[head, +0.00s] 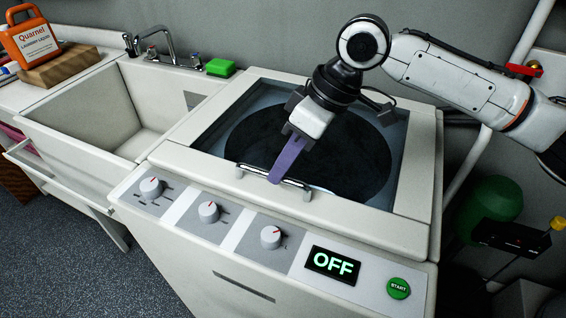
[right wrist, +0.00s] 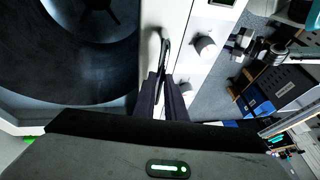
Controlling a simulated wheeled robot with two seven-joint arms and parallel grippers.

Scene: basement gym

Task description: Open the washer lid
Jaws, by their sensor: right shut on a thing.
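The washer (head: 420,235) stands in the middle of the head view with its lid (head: 160,155) down. The lid has a dark glass window (head: 350,150) and a metal bar handle (head: 240,171) along its front edge. My right gripper (head: 278,180) reaches down over the window with its purple fingers at the handle. In the right wrist view, the fingers (right wrist: 170,95) are closed around the handle (right wrist: 155,50). The part of the handle between the fingers is hidden. My left gripper is in neither view.
The front panel has several knobs (head: 208,211), an OFF display (head: 332,264) and a green START button (head: 398,288). A sink (head: 75,115) with a faucet (head: 168,45) adjoins on the left. Floor (head: 50,240) is clear at the front left.

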